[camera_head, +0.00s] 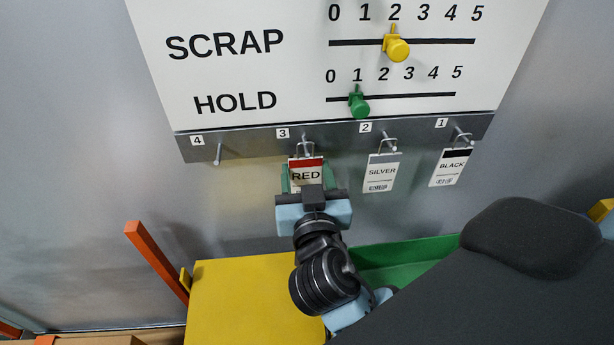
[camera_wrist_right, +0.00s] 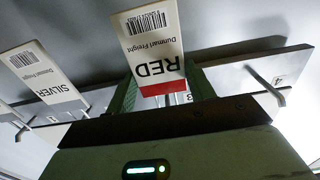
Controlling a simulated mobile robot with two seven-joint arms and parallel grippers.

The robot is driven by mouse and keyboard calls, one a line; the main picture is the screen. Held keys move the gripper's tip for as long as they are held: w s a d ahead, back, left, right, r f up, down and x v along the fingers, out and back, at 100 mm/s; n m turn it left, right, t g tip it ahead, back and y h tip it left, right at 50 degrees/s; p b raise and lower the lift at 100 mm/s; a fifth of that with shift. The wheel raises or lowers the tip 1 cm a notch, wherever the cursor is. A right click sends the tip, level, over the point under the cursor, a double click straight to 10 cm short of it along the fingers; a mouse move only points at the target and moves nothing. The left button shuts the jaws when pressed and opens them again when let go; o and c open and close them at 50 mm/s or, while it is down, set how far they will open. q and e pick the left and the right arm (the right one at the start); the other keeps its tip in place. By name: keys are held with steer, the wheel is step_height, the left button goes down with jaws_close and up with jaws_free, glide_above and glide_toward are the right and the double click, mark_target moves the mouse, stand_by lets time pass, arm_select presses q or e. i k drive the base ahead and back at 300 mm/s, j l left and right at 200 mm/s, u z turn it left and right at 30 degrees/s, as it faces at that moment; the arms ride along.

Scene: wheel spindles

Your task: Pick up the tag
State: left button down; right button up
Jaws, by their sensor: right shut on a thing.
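The RED tag (camera_head: 306,163), white with a red band, hangs upright at peg 3 (camera_head: 306,146) of the grey rail, its wire loop at the peg. My right gripper (camera_head: 307,180) comes from below and is shut on the RED tag, with a green finger at each side. In the right wrist view the RED tag (camera_wrist_right: 153,40) appears upside down between the fingers (camera_wrist_right: 163,92). The gripper hides the tag's lower part in the head view. My left gripper is not in view.
The SILVER tag (camera_head: 381,172) hangs at peg 2 and the BLACK tag (camera_head: 449,168) at peg 1, both to the right. Peg 4 (camera_head: 218,155) is bare. A board (camera_head: 230,75) with SCRAP and HOLD sliders is above. A yellow surface (camera_head: 240,300) and a green bin (camera_head: 400,258) are below.

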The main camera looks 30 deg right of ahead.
mark_target(452, 161)
steer(key=k+j, duration=0.6)
steer(key=k, duration=0.15)
